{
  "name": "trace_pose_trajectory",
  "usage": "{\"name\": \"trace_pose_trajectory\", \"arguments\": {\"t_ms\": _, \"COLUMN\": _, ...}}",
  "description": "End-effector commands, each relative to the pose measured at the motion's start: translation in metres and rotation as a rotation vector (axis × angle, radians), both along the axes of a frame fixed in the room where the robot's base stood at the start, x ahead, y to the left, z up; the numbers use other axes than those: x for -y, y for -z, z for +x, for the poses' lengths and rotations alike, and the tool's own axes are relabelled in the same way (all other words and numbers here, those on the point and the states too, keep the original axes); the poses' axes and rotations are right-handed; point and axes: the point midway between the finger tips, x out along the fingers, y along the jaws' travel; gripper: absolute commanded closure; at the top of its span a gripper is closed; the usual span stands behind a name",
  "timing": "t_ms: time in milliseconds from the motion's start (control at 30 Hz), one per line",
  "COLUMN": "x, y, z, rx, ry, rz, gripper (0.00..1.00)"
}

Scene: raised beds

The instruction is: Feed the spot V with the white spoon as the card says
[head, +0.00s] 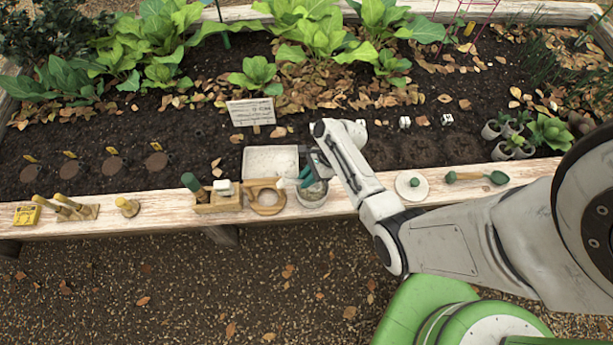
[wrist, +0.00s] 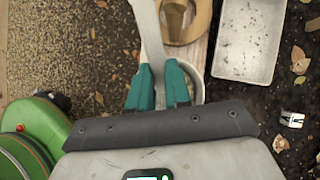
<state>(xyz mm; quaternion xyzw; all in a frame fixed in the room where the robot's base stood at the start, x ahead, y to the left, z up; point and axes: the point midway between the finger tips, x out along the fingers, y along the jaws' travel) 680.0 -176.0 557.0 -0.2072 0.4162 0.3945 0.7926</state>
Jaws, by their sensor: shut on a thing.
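My gripper (head: 305,180) has teal fingers and is shut on the white spoon (wrist: 149,38), whose pale length runs up between the fingertips in the wrist view. The gripper is above a round pot (head: 312,196) on the bed's front ledge. The pot is partly hidden behind the fingers in the wrist view (wrist: 193,78). The white card (head: 250,111) stands in the soil; its writing is too small to read. Several round brown spots (head: 113,166) with yellow tags lie in the soil at left. I cannot tell which is V.
A white tray (head: 257,163) lies behind the pot. Beside the pot are a wooden ring holder (head: 281,198) and a wooden block (head: 218,205). Peg blocks and a yellow box (head: 27,214) stand left.

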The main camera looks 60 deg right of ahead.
Motion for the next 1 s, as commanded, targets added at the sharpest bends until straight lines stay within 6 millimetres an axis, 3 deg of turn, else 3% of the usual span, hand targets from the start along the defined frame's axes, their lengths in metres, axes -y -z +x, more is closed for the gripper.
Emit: {"name": "trace_pose_trajectory", "arguments": {"t_ms": 1000, "x": 0.0007, "y": 0.0086, "z": 0.0001, "rx": 0.000, "ry": 0.000, "rz": 0.000, "gripper": 1.00}}
